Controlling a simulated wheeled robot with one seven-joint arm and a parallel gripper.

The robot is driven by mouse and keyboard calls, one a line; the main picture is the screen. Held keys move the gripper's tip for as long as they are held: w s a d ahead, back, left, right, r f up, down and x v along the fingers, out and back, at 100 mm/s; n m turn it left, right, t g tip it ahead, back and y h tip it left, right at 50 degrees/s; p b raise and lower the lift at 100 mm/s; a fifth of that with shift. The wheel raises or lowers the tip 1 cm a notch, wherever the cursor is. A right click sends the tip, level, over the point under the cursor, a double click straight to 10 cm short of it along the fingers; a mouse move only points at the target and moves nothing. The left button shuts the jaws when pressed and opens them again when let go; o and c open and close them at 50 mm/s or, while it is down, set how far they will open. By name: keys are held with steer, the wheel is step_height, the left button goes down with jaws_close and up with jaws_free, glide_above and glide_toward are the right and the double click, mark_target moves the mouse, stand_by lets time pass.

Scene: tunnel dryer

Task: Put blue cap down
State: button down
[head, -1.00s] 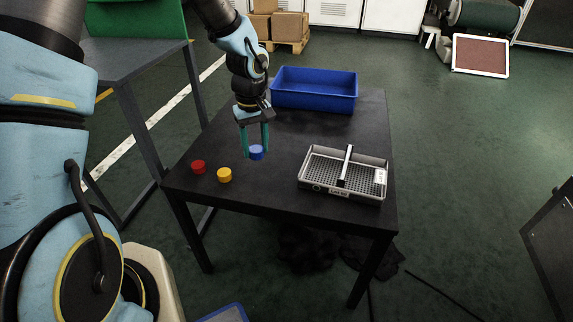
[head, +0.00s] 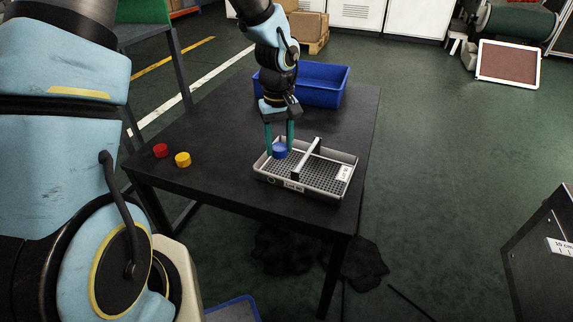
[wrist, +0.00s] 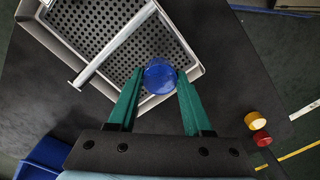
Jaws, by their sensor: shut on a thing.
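The blue cap (head: 279,150) is between the green fingers of my gripper (head: 279,146), over the left compartment of the grey perforated tray (head: 330,192). In the wrist view the blue cap (wrist: 160,77) sits at the fingertips of my gripper (wrist: 160,88), which is shut on it, near a corner of the tray (wrist: 200,72). I cannot tell whether the cap touches the tray floor. A red cap (head: 160,150) and a yellow cap (head: 183,159) stand on the black table (head: 220,185) to the left.
A divider bar (head: 306,159) crosses the tray and rises above its rim. A blue bin (head: 325,88) stands at the back of the table, behind my gripper. The table between the yellow cap and the tray is clear.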

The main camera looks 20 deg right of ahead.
mark_target(280, 172)
steer(key=shift+f+b, duration=0.3)
steer(key=shift+f, duration=2.65)
steer(key=shift+f, duration=0.1)
steer(key=shift+c, duration=1.6)
jaws_free()
step_height(280, 172, up, 12)
steer(key=shift+r+p, duration=0.15)
steer(key=shift+p, duration=0.5)
steer(key=s+a+r, duration=0.1)
steer(key=a+r, duration=0.1)
steer(key=a, duration=1.2)
steer(key=s+a+r+t, duration=0.1)
steer(key=a+r, duration=0.1)
steer(key=a, duration=1.2)
steer(key=shift+s+a+r+m+t, duration=0.15)
steer(key=shift+s+a+m+t, duration=0.15)
steer(key=shift+s+a, duration=0.1)
